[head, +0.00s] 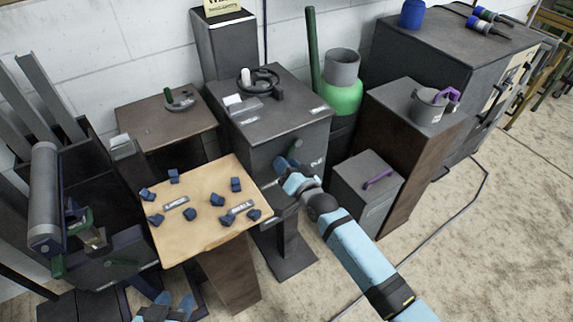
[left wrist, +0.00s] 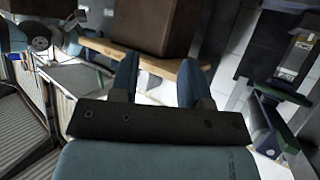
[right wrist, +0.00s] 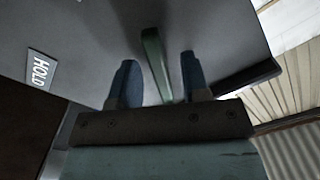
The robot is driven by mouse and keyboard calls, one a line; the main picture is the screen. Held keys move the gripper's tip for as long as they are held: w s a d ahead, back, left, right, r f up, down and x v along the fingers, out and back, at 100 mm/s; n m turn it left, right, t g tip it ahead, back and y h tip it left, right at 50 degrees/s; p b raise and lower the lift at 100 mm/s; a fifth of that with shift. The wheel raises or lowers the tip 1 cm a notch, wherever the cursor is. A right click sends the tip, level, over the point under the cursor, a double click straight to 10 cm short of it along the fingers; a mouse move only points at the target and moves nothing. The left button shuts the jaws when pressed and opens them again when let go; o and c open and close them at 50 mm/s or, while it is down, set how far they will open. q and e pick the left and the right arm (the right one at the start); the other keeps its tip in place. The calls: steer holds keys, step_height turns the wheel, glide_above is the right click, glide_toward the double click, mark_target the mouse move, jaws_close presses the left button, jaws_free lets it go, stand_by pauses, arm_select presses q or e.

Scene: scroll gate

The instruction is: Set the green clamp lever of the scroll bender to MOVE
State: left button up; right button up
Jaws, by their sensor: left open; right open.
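The scroll bender (head: 262,125) is the dark grey cabinet at the middle of the head view, with a black ring and a pale knob on its top. In the right wrist view its green clamp lever (right wrist: 153,58) stands between the two blue fingers of my open right gripper (right wrist: 158,75), with gaps beside it. A HOLD label (right wrist: 40,70) lies left of the lever. My left gripper (head: 173,304) is open and empty at the bottom of the head view, below the wooden table.
A light wooden table (head: 215,165) with several dark blue blocks stands left of the bender. A grey box with a purple handle (head: 367,192) stands right of my right gripper. A green cylinder (head: 342,97) is behind. Open floor (head: 480,240) lies at the right.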

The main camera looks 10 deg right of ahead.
arm_select(q)
steer(key=shift+s+a+r+p, duration=0.1)
steer(key=shift+a+p, duration=0.05)
steer(key=shift+p, duration=0.85)
arm_select(e)
steer(key=v, duration=1.3)
steer(key=shift+s, duration=0.3)
